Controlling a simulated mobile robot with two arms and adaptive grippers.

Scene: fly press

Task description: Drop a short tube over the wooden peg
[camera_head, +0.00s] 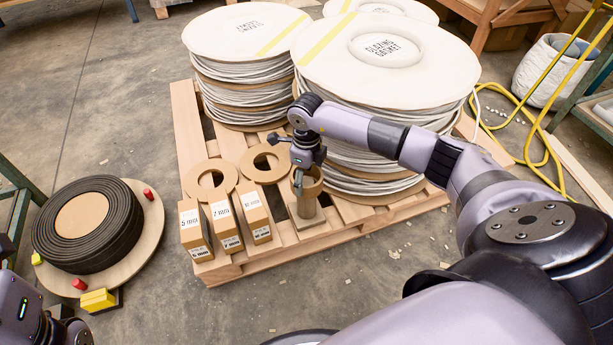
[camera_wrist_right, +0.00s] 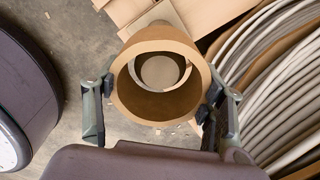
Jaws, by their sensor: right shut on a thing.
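My right gripper (camera_head: 302,178) is shut on a short brown cardboard tube (camera_head: 313,180), held upright at the wooden peg (camera_head: 306,209). The peg stands on a small base at the pallet's front right. In the right wrist view the right gripper's fingers (camera_wrist_right: 155,93) hold the tube (camera_wrist_right: 158,106) by opposite sides. Through its bore the round pale top of the peg (camera_wrist_right: 160,72) shows, inside the opening's outline. I cannot tell whether the peg's top is inside the tube or just below it. My left gripper's fingers are not in view; only part of my left arm shows at lower left.
The wooden pallet (camera_head: 184,128) carries large gasket reels (camera_head: 335,75), two flat cardboard rings (camera_head: 232,178) and several labelled boxes (camera_head: 222,222). A black coil (camera_head: 50,235) on a round board lies to the left. A yellow hose (camera_head: 545,125) lies to the right.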

